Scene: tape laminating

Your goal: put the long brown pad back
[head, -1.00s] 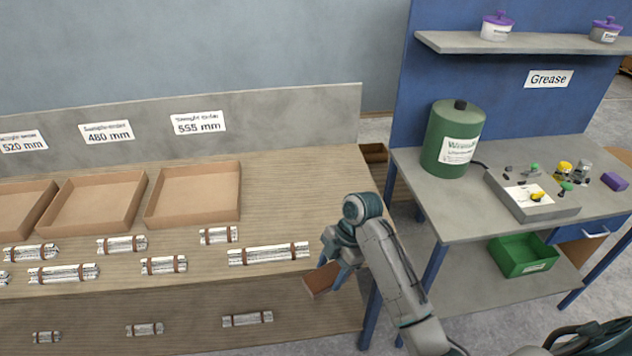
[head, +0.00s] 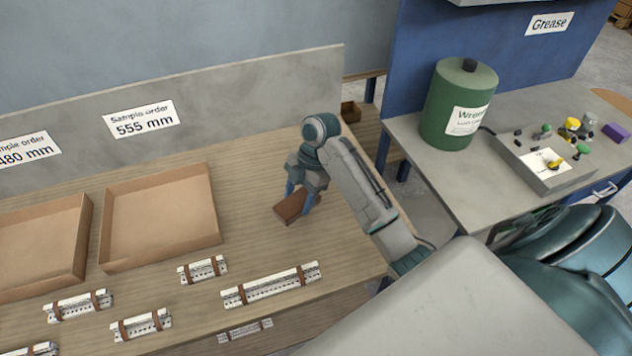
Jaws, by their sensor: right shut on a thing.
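The long brown pad (head: 292,208) is in my right gripper (head: 299,198), over the right part of the wooden table in the head view. The gripper points down and is shut on the pad, with its blue fingers at the pad's sides. Whether the pad touches the tabletop or hangs just above it I cannot tell. Part of the pad is hidden by the fingers. My left gripper is not in view.
A cardboard tray (head: 104,262) stands left on the wooden table (head: 250,160), with another tray (head: 84,232) beside it. Strapped silver bundles (head: 270,284) lie along the front. A grey bench (head: 440,185) with a green canister (head: 447,135) stands at right. Tabletop around the pad is clear.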

